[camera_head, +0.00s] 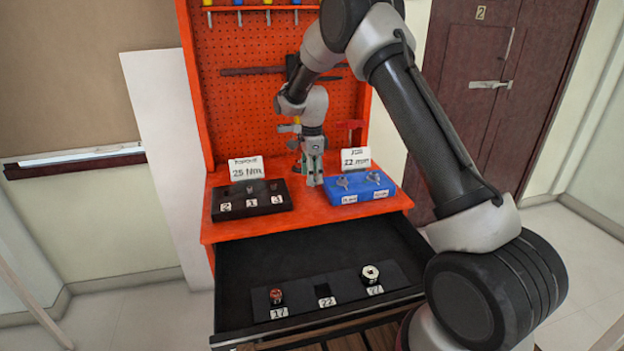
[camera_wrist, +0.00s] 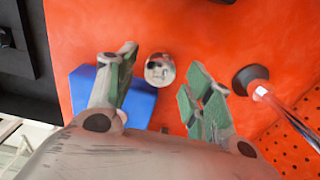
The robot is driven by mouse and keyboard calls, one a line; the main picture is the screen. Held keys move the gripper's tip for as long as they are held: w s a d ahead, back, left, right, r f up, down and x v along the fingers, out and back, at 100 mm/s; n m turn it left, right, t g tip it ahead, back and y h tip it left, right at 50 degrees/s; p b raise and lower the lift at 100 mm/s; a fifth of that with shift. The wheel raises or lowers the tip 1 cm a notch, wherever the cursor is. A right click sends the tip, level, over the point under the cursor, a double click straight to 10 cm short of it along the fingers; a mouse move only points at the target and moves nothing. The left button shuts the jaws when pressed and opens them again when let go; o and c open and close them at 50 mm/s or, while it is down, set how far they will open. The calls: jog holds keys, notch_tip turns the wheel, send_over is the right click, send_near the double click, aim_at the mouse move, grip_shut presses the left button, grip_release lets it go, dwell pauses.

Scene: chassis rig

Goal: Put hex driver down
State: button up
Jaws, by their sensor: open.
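My gripper (camera_head: 313,182) points down low over the orange bench top, between the black tray and the blue tray. In the wrist view its green-padded fingers (camera_wrist: 163,82) are spread apart. A round silver piece (camera_wrist: 160,69), seen end-on, shows between the fingers; the fingers appear clear of it on both sides. To the right in the wrist view is a tool with a round black end and a red and white shaft (camera_wrist: 265,92), outside the fingers. I cannot tell for sure which of these is the hex driver.
A black tray (camera_head: 251,206) with numbered slots and a "25 Nm" card stands left. Below, the open drawer (camera_head: 240,260) holds two sockets beside an empty slot. A red pegboard (camera_head: 235,110) rises behind.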

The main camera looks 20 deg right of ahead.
jog(key=s+d+r+n+t, duration=0.15)
jog(key=s+r, duration=0.25)
jog(key=r, duration=0.6)
jog(key=s+d+r+n+g, duration=0.1)
jog(key=s+d+r+n, duration=0.2)
jog(key=r, duration=0.7)
jog(key=s+d+r+n+t, duration=0.1)
jog(key=s+d+r+n, duration=0.1)
jog(key=s+r, duration=0.35)
jog(key=s+d+r+n+t, duration=0.1)
jog(key=s+d+r+n, duration=0.15)
jog(key=s, duration=0.65)
jog(key=s+d+f+n+t, duration=0.1)
jog(key=s+n, duration=0.3)
jog(key=s, duration=0.6)
jog(key=s+d+f+n+t, duration=0.1)
jog(key=s+n, duration=0.4)
jog(key=s, duration=0.6)
jog(key=shift+s+d+f, duration=0.25)
jog(key=shift+d+f, duration=0.2)
jog(key=shift+d, duration=0.65)
jog(key=shift+s, duration=0.1)
